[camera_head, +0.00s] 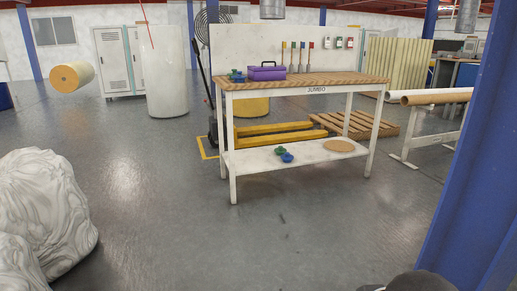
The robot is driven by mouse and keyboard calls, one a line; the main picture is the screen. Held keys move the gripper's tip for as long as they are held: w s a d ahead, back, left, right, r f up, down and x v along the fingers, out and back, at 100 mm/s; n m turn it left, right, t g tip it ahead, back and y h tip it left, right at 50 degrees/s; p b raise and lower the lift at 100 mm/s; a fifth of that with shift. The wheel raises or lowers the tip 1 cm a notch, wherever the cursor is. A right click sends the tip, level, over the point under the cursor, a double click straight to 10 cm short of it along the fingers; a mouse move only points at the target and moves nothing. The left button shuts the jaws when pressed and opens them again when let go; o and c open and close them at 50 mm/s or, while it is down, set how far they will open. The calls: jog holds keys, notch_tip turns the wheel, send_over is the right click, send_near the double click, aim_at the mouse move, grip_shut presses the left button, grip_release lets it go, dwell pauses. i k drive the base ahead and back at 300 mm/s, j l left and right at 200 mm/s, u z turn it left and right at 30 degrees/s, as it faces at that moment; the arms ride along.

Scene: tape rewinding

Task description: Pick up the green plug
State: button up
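On the lower shelf of the white workbench (240,167), a green plug-like piece (280,152) sits beside a blue piece (287,158). They look close together, and I cannot tell if they touch. Another small green and blue cluster (237,76) lies on the wooden top at its left end, too small to tell apart. The bench stands some way off across the floor. No gripper fingers show in the head view. A dark rounded shape (422,281) at the bottom edge may be part of my arm.
A purple toolbox (267,73) sits on the bench top. A round brown disc (339,146) lies on the lower shelf. A blue column (480,180) stands close at right, white wrapped bundles (45,215) at left. The grey floor between is open.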

aim_at(234, 70)
jog(key=i, duration=2.45)
